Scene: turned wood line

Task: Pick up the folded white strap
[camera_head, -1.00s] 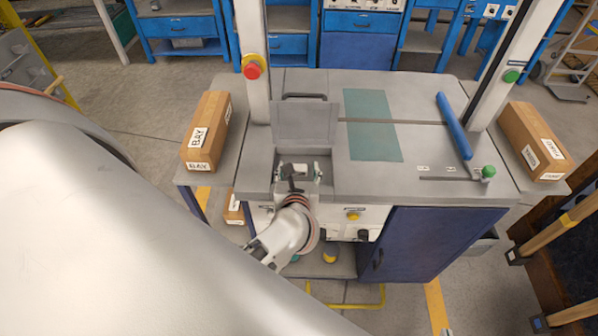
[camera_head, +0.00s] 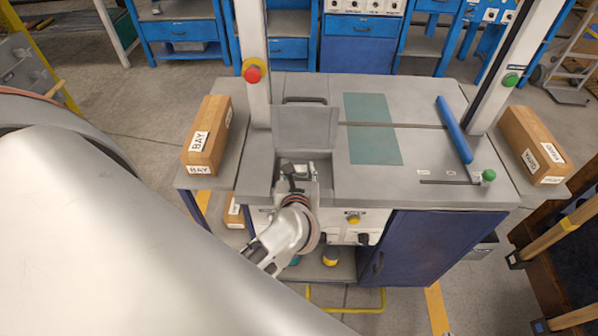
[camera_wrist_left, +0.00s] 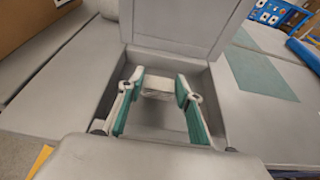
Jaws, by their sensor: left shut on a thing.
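The folded white strap (camera_wrist_left: 158,87) shows in the left wrist view as a small pale block inside a grey recess (camera_wrist_left: 165,130). In the head view my left gripper (camera_head: 298,171) is in the recess at the front left of the grey bench; the strap is too small there to make out clearly. My right gripper is not in view.
A raised grey lid (camera_head: 305,127) stands behind the recess. The bench top (camera_head: 420,150) carries a green mat (camera_head: 372,128) and a blue bar (camera_head: 454,127). Uprights (camera_head: 253,60) rise at both sides. Labelled cardboard boxes (camera_head: 207,136) (camera_head: 532,145) sit left and right.

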